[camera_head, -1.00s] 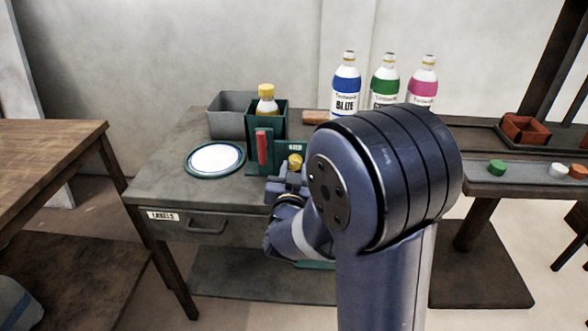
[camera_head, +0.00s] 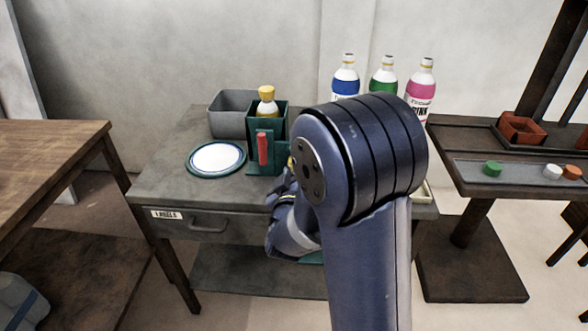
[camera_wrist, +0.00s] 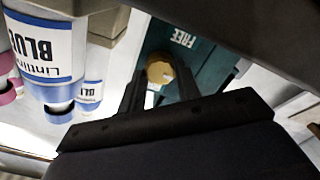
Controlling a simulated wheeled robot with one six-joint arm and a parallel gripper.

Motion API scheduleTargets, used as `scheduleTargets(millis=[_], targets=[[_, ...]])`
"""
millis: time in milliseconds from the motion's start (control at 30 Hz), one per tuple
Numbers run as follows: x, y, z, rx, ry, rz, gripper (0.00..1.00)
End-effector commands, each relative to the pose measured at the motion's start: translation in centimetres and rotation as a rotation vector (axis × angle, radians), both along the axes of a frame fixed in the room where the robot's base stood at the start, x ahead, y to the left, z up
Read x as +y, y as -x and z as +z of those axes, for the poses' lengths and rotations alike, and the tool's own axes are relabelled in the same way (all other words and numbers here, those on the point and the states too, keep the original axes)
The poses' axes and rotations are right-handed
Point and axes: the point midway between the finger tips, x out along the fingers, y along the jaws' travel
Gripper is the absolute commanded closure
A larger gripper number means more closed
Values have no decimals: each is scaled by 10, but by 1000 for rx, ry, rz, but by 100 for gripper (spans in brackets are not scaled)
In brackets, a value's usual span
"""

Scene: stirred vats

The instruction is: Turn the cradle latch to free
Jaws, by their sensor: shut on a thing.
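The green cradle (camera_head: 281,121) stands on the grey table and holds a bottle with a yellow cap (camera_head: 266,101). A red upright handle (camera_head: 262,149) is on its front. In the wrist view a yellow knob (camera_wrist: 160,71) sits on a green panel (camera_wrist: 188,62) marked FREE. My gripper (camera_wrist: 161,82) has its fingers on either side of this knob and is shut on it. In the head view my gripper (camera_head: 284,183) is beside the cradle, and my arm hides the FREE sign and most of the knob. How far the knob is turned cannot be told.
A grey bin (camera_head: 230,115) and a round plate (camera_head: 216,157) are on the table to the left. Blue (camera_head: 346,79), green (camera_head: 382,77) and pink (camera_head: 420,90) labelled bottles stand behind my arm. A side table (camera_head: 45,150) is further left.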

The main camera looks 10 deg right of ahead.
Motion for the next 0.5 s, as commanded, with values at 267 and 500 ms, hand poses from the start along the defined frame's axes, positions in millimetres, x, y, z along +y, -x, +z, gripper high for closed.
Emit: scheduleTargets(millis=[267,500], targets=[[0,0,0,21,59,0,91],[0,0,-1,24,66,1,91]])
